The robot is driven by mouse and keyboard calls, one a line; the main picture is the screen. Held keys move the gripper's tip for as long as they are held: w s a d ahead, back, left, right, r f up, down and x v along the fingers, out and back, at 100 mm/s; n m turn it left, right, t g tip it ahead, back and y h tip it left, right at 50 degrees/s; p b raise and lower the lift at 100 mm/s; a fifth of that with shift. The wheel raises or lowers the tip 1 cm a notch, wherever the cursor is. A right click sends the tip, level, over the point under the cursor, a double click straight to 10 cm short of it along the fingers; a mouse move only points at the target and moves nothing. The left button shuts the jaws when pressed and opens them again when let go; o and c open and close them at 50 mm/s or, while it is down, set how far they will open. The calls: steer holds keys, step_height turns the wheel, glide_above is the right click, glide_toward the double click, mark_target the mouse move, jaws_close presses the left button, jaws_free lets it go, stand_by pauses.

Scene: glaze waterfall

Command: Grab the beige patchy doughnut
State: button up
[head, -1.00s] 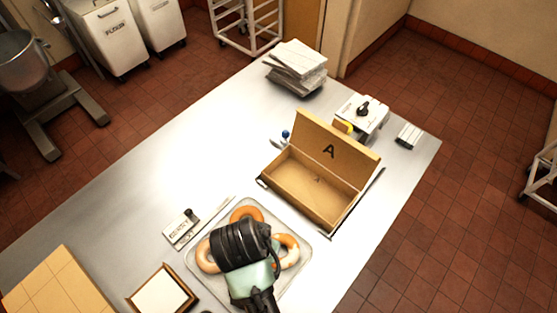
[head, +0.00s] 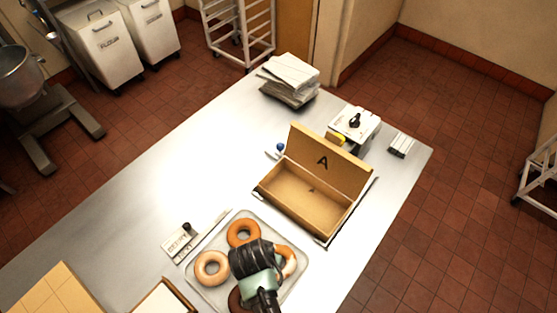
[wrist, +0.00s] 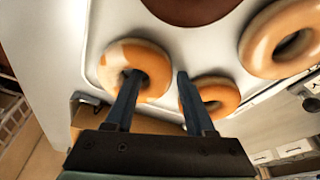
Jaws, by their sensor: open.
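The beige patchy doughnut (wrist: 118,57), orange with pale patches, lies on the tray; in the head view (head: 290,262) my gripper partly covers it. My gripper (wrist: 157,75) is open and empty. In the wrist view its left finger overlaps the doughnut's hole and its right finger is just right of the ring, beside the plain orange doughnut (wrist: 222,88). I cannot tell how far the fingertips are above the tray. In the head view my gripper (head: 262,250) is over the tray's right half.
The tray (head: 222,300) also holds a pale beige doughnut (head: 204,272), the orange one (head: 236,232) and a dark one (head: 235,299). An open cardboard box marked A (head: 318,210) stands behind. A small sign (head: 180,242) lies left of the tray. The table's middle left is clear.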

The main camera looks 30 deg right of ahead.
jaws_close()
steer(key=shift+r, duration=0.1)
